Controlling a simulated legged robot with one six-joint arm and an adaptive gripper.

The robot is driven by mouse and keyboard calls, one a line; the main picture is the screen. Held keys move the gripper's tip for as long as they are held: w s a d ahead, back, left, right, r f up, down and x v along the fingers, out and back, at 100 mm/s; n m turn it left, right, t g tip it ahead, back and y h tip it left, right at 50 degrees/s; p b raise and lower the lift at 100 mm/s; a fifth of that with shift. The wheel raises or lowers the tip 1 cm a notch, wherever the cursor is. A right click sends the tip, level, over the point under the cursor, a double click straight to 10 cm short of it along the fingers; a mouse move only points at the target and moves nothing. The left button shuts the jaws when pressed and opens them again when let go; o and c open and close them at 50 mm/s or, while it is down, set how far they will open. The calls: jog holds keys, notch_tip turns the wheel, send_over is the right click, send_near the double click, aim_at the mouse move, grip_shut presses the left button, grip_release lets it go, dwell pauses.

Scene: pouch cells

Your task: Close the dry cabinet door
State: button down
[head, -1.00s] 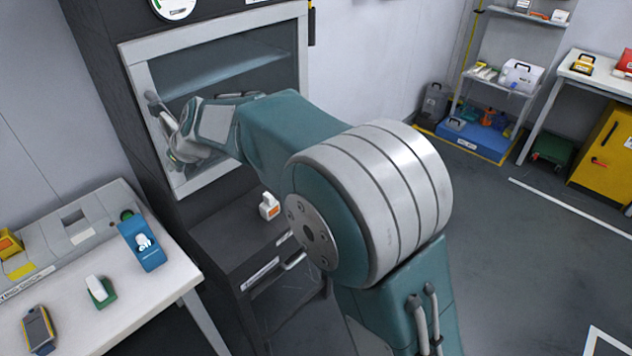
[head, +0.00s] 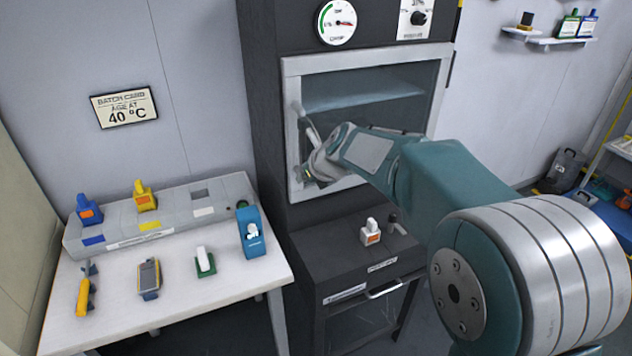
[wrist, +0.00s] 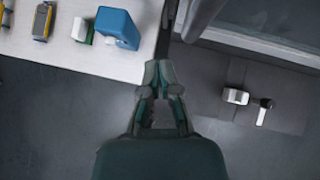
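The dry cabinet (head: 268,120) is tall and dark, with a glass door in a pale frame (head: 292,95). In the head view the door looks flush with the cabinet front, though a small gap cannot be ruled out. A grey bar handle (head: 307,122) stands on the door's left side. My gripper (head: 308,176) is at the lower end of this handle, in front of the door's lower left. In the wrist view my gripper's fingertips (wrist: 163,72) are together with nothing visible between them. The pale door frame (wrist: 255,45) lies to their right. Contact with the door cannot be told.
A white table (head: 190,290) stands left of the cabinet, holding a grey rack (head: 110,232), a blue holder (head: 250,235) and several small devices. A dark ledge (head: 345,262) below the door carries a small white and orange item (head: 371,232). Shelves hang at upper right.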

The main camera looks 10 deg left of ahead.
jog(key=s+d+r, duration=0.4)
jog(key=s+r, duration=0.3)
jog(key=s+d+n+h, duration=0.2)
jog(key=s+d+n, duration=0.35)
jog(key=d, duration=0.25)
jog(key=s+d+n+h, duration=0.1)
jog(key=s+d+n, duration=0.4)
jog(key=d+n, duration=0.25)
jog(key=s+d+f+n+h, duration=0.2)
jog(key=s+d+f+n, duration=0.1)
jog(key=s+d+n, duration=0.3)
jog(key=s+d+f+n+h, duration=0.2)
jog(key=s+d+n, duration=0.4)
jog(key=s+d, duration=0.2)
jog(key=shift+s+f+n, duration=0.15)
jog(key=shift+f+n, duration=0.15)
jog(key=shift+f, duration=0.1)
